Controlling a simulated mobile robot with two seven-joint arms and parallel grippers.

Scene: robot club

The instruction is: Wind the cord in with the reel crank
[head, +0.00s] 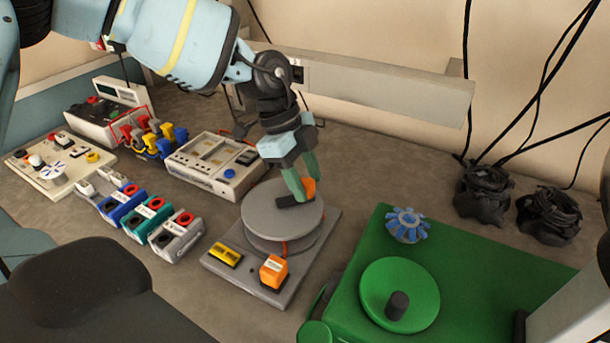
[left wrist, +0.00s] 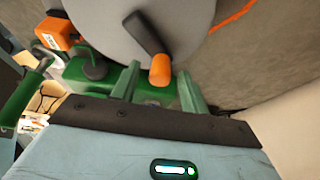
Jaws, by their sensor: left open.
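The reel (head: 283,209) is a grey disc on a grey base plate (head: 236,276), with a dark crank arm (head: 287,202) on top. The crank ends in an orange knob (head: 309,187). My left gripper (head: 302,172) comes down over the disc with its green fingers at the knob. In the left wrist view the orange knob (left wrist: 160,70) lies between the two open fingertips, with gaps at its sides. A length of orange cord (left wrist: 232,17) shows beside the disc there. A bit of orange also shows under the disc in the head view. My right gripper is not in view.
An orange block (head: 273,271) and a yellow block (head: 225,255) sit on the base plate's front. A green board (head: 460,265) with a green wheel (head: 399,294) lies to the right. Coloured boxes (head: 145,217) and a device (head: 213,165) stand left. Black bundles (head: 483,193) lie at the back right.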

